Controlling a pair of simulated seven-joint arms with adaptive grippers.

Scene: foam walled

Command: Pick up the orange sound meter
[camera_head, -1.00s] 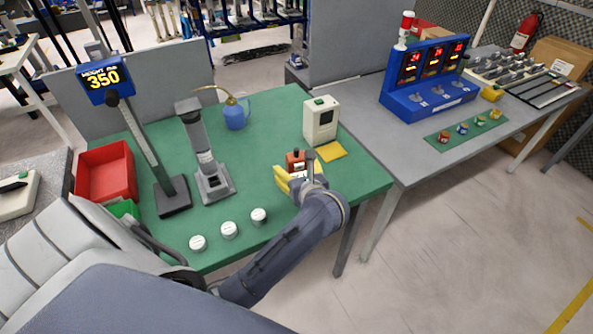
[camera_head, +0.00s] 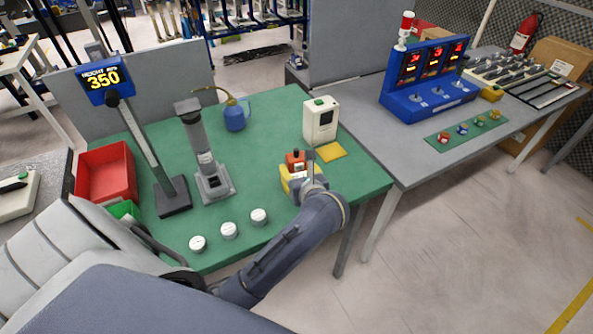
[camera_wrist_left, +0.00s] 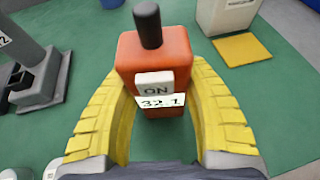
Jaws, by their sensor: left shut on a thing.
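The orange sound meter (camera_wrist_left: 156,55) has a black knob on top, an ON label and a "32 1" display. It stands upright on the green table, and in the head view (camera_head: 295,157) it shows just beyond my left gripper. My left gripper (camera_head: 297,175) has yellow fingers, one on each side of the meter. In the left wrist view the fingers (camera_wrist_left: 160,105) are shut on its lower part. My left wrist hides part of the meter in the head view. My right gripper is not in view.
A white box (camera_head: 320,121) and a yellow pad (camera_head: 331,150) sit close behind the meter. Several white round pieces (camera_head: 229,230) lie at the front. A grey stand (camera_head: 207,165), blue oil can (camera_head: 235,115) and red bin (camera_head: 106,172) stand to the left.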

